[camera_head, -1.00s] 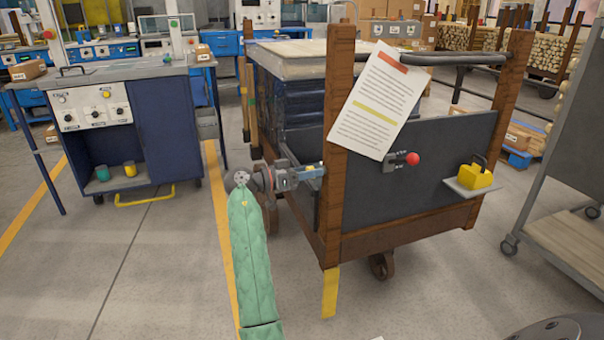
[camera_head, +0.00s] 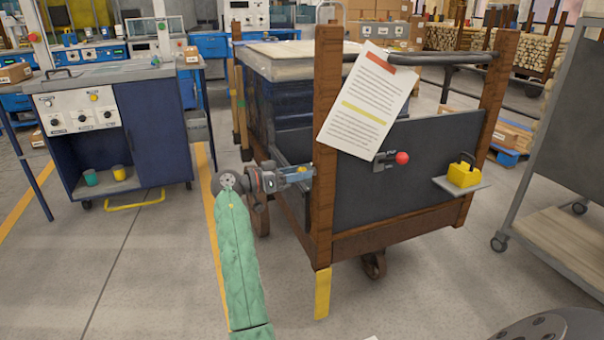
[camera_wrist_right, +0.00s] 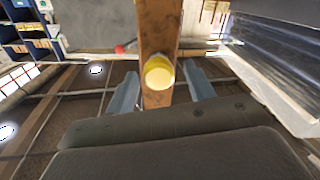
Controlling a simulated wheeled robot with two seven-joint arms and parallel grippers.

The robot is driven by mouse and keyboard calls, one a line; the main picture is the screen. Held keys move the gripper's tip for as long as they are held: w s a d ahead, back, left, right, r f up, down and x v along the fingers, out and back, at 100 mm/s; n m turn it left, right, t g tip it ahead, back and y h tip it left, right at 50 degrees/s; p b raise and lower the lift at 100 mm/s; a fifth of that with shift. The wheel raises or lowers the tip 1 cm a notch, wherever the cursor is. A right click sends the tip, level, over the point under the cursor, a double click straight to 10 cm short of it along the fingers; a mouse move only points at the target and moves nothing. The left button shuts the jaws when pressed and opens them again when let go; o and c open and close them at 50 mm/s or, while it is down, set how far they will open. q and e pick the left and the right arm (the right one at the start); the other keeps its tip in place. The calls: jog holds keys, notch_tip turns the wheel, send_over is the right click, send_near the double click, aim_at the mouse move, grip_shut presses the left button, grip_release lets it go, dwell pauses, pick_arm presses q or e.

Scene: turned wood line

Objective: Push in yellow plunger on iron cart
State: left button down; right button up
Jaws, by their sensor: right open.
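The yellow plunger (camera_wrist_right: 159,72) is a round yellow knob on the brown wooden corner post (camera_wrist_right: 159,30) of the iron cart, seen end-on in the right wrist view. The cart's near post (camera_head: 326,120) and dark end panel (camera_head: 420,150) show in the head view, where I cannot make out the plunger beside the gripper. My right gripper (camera_head: 308,172) is at the left side of that post. In the wrist view its fingers (camera_wrist_right: 160,90) are apart, one on each side of the plunger, with nothing gripped. My left gripper is out of view.
A red knob (camera_head: 402,158) and a yellow block (camera_head: 463,175) on a small shelf are on the cart's end panel. A paper sheet (camera_head: 365,105) hangs at the post. A blue workstation (camera_head: 150,145) stands left and a grey trolley (camera_head: 560,140) right. Floor between is clear.

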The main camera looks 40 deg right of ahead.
jog(key=v, duration=0.6)
jog(key=shift+b, duration=0.4)
